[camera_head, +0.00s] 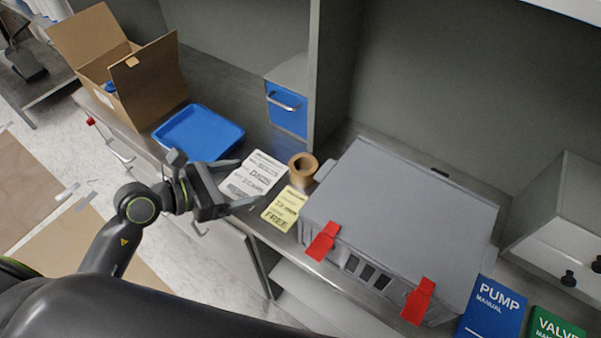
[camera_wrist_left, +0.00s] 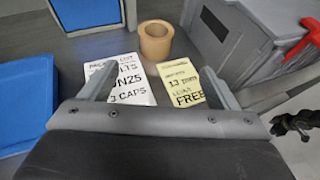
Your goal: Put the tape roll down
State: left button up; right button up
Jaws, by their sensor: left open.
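The brown tape roll (camera_head: 303,169) stands on the grey bench, at the far ends of a white list sheet (camera_head: 254,175) and a yellow note (camera_head: 285,208) and left of the grey machine box. It also shows in the left wrist view (camera_wrist_left: 155,42), beyond the fingers and apart from them. My left gripper (camera_head: 249,182) is open and empty over the near edge of the bench by the papers. In the left wrist view its two fingers (camera_wrist_left: 158,82) are spread wide. My right gripper is not clearly in view in the head camera.
A grey box with red latches (camera_head: 398,216) fills the bench to the right. A blue tray (camera_head: 198,133) and an open cardboard box (camera_head: 150,85) stand to the left. A blue-fronted drawer (camera_head: 287,110) stands behind. Pump (camera_head: 492,311) and valve (camera_head: 553,325) manuals lie at the lower right.

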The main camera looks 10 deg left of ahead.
pick_arm(q)
jog(key=p, duration=0.2)
send_near(304, 167)
jog(key=d, duration=0.1)
jog(key=d+r, duration=0.1)
jog(key=d, duration=0.1)
jog(key=shift+d+r, duration=0.3)
jog(key=shift+w+d+f, duration=0.25)
jog(key=shift+w+d, duration=0.05)
jog(key=shift+w+d+f+p, duration=0.2)
jog(key=shift+w+d+p, duration=0.05)
jog(key=shift+w+p, duration=0.2)
jog(key=shift+p+x, duration=0.4)
jog(key=shift+x, duration=1.6)
jog(key=shift+a+f, duration=0.1)
jog(key=shift+a, duration=0.1)
jog(key=shift+w, duration=0.1)
jog(key=c, duration=1.2)
notch_tip(304, 167, up, 10)
jog(key=s+a+r+m+g+h, duration=0.1)
jog(key=s+a+r+m, duration=0.1)
jog(key=s+a+r, duration=0.4)
jog(key=s+a, duration=0.3)
jog(key=s, duration=0.2)
jog(key=shift+s+a+r+g+h, duration=0.2)
jog(key=shift+a+g+h, duration=0.1)
jog(key=shift+a+h, duration=0.1)
